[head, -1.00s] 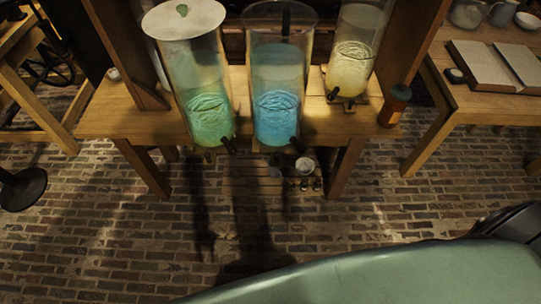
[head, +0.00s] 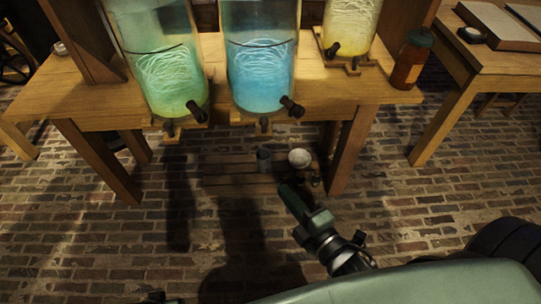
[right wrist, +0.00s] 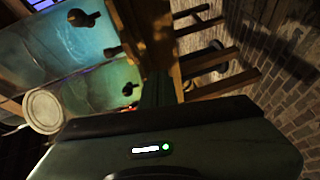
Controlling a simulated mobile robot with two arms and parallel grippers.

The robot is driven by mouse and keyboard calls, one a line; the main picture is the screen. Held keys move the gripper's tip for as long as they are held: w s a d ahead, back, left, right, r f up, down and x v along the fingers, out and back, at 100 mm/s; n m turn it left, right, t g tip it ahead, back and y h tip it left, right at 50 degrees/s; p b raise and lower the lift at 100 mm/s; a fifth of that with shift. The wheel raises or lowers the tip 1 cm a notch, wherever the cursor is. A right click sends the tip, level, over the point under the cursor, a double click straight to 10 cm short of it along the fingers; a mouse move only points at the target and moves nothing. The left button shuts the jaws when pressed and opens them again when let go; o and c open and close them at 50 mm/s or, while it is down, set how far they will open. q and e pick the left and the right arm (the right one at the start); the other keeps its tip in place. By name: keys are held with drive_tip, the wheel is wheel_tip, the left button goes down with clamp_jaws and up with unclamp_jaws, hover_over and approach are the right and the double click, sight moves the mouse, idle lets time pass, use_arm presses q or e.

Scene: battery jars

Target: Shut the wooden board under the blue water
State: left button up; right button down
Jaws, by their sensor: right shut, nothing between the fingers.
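The jar of blue water (head: 262,75) stands on the table between the green and yellow jars, its dark tap at the lower right. The wooden board (head: 248,119) under it juts past the table's front edge, with a small dark knob at its front. My right gripper (head: 287,192) is shut and empty, below and in front of this board and apart from it. In the right wrist view its green fingers (right wrist: 155,92) point toward the table, with the blue jar (right wrist: 75,40) at upper left.
A similar board (head: 185,121) with a knob juts out under the green jar (head: 160,70). The yellow jar (head: 350,22) and a brown bottle (head: 411,60) stand to the right. A low slatted shelf (head: 225,180) below holds a white bowl (head: 300,157) and a cup.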

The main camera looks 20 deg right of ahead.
wheel_tip(320, 180, up, 6)
drive_tip(key=n+t+b, duration=0.2)
approach(268, 137)
drive_tip(key=w+a+r, duration=0.3)
drive_tip(key=a, duration=0.2)
use_arm(q)
drive_tip(key=shift+w+d+r, duration=0.1)
drive_tip(key=shift+w+r, duration=0.15)
drive_tip(key=shift+r, duration=0.6)
drive_tip(key=shift+w+r, duration=0.2)
drive_tip(key=shift+r, duration=0.65)
use_arm(e)
drive_tip(key=shift+y, duration=0.4)
drive_tip(key=shift+w+d, duration=0.35)
drive_tip(key=shift+w, duration=0.4)
drive_tip(key=shift+w+d, duration=0.35)
drive_tip(key=shift+w, duration=0.35)
drive_tip(key=shift+w+d, duration=0.35)
drive_tip(key=shift+w, duration=0.4)
use_arm(q)
drive_tip(key=shift+s+f, duration=0.1)
drive_tip(key=shift+s, duration=0.1)
